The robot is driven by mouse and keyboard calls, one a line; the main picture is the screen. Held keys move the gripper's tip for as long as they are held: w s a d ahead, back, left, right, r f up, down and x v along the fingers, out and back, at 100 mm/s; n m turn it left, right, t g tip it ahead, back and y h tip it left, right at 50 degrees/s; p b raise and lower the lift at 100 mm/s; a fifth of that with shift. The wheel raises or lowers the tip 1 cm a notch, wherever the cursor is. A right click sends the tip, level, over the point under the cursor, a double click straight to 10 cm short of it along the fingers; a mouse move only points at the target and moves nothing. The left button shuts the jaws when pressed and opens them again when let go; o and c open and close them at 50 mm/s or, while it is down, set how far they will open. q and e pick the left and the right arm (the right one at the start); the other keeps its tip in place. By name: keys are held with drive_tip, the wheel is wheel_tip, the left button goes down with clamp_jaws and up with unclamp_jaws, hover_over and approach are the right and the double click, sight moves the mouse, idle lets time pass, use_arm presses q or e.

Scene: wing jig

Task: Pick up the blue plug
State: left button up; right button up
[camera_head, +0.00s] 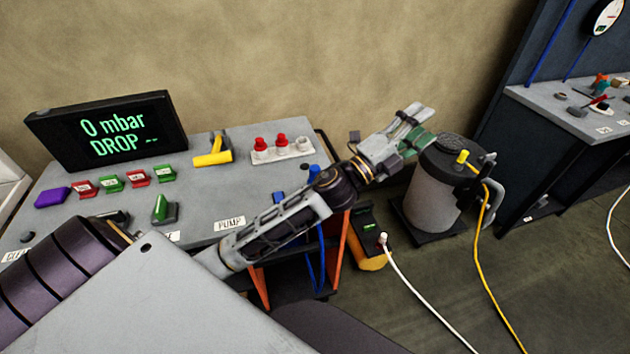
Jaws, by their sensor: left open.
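A small blue piece (314,171), which looks like the blue plug, shows at the right edge of the grey console top, just behind my left wrist. Its lower part is hidden by the wrist, so I cannot tell how it is seated. My left gripper (414,126) is open and reaches up and right past the console edge, beyond the blue piece. Its fingers appear in front of or beside the top of a grey canister (434,195). I see nothing between the fingers. My right gripper is not in view.
The console (205,200) holds a screen (112,131) reading "0 mbar DROP", several switches and a yellow handle (213,157). Red knobs (261,144) stand at its back. Blue hoses (322,264) hang below. White and yellow hoses (486,283) cross the floor. A second bench (570,125) stands right.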

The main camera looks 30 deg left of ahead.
use_arm(q)
drive_tip(key=s+d+r+m+g+h, duration=0.2)
drive_tip(key=d+m+g+h, duration=0.45)
drive_tip(key=m, duration=0.35)
drive_tip(key=s+d+f+m+g, duration=0.35)
drive_tip(key=f+m+g, duration=0.25)
drive_tip(key=m+g, duration=0.65)
drive_tip(key=w+a+f+m+y, duration=0.2)
drive_tip(key=a+f+m+y, duration=0.15)
drive_tip(key=a+y, duration=0.4)
drive_tip(key=w+a+f+m+y, duration=0.1)
drive_tip(key=a+f+m+y, duration=0.3)
drive_tip(key=a, duration=0.6)
drive_tip(key=a+r+n+g+y, duration=0.1)
drive_tip(key=a+y, duration=0.5)
drive_tip(key=a, duration=1)
drive_tip(key=shift+w+r+n, duration=0.15)
drive_tip(key=shift+r+n, duration=0.25)
drive_tip(key=shift+r, duration=0.05)
drive_tip(key=shift+f, duration=0.15)
